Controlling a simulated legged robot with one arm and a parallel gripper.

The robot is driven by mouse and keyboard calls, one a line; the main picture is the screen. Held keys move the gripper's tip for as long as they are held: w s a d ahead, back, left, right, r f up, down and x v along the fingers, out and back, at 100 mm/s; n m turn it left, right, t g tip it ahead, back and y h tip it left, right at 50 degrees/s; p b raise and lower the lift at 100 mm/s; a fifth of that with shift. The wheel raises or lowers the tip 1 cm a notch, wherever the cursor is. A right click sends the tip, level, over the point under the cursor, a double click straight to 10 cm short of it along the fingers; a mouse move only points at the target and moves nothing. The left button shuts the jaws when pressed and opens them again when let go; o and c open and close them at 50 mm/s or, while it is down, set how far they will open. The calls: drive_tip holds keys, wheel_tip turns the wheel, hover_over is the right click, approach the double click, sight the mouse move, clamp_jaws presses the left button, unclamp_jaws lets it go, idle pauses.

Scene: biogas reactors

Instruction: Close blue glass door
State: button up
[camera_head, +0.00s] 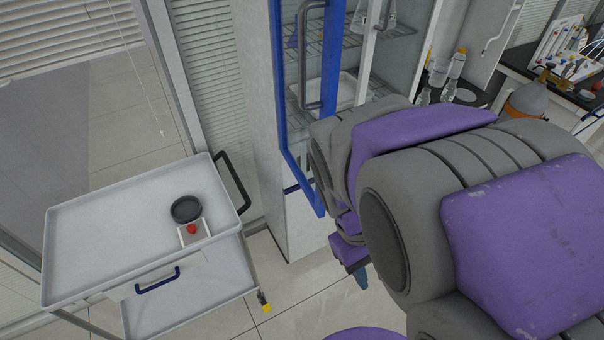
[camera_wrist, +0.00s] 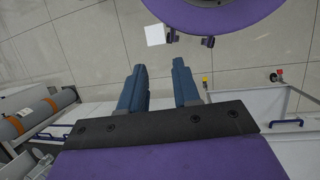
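The blue glass door (camera_head: 332,60) is at the upper middle of the head view. It is a blue frame around glass, with a grey bar handle (camera_head: 303,55). The frame stands at an angle to the white cabinet (camera_head: 258,90), so it looks partly open; its hinge side is hard to make out. My arm covers part of the door's lower right. My gripper (camera_head: 358,275) is low, below the door's bottom corner, and mostly hidden by my arm. In the wrist view my gripper (camera_wrist: 159,72) has its two blue fingers apart, with only floor between them. The door is not clear in the wrist view.
A white trolley (camera_head: 100,225) stands left of the cabinet, with a black round dish (camera_head: 186,209) on a small device with a red knob. The trolley also shows in the wrist view (camera_wrist: 285,107). A bench with glassware (camera_head: 455,95) is at right. Tiled floor is clear below the cabinet.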

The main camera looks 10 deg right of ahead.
drive_tip(key=w, duration=0.1)
drive_tip(key=w+d+n+h, duration=0.1)
drive_tip(key=w, duration=0.1)
drive_tip(key=w+n+h, duration=0.1)
drive_tip(key=shift+w+d, duration=0.25)
drive_tip(key=shift+d, duration=0.1)
drive_tip(key=c, duration=0.3)
drive_tip(key=w+a+n+h, duration=0.1)
drive_tip(key=w+a, duration=0.1)
drive_tip(key=w+a+n+h, duration=0.2)
drive_tip(key=w+a, duration=0.1)
drive_tip(key=w+a+n+h, duration=0.2)
drive_tip(key=w, duration=0.1)
drive_tip(key=shift+w+a+f, duration=0.1)
drive_tip(key=shift+w+a, duration=0.1)
drive_tip(key=shift+a, duration=0.15)
clamp_jaws()
drive_tip(key=n+t+h, duration=0.5)
drive_tip(key=n+t, duration=0.1)
drive_tip(key=n, duration=0.4)
approach(319, 199)
drive_tip(key=b+x, duration=0.2)
drive_tip(key=x, duration=0.2)
drive_tip(key=shift+w+f, duration=0.1)
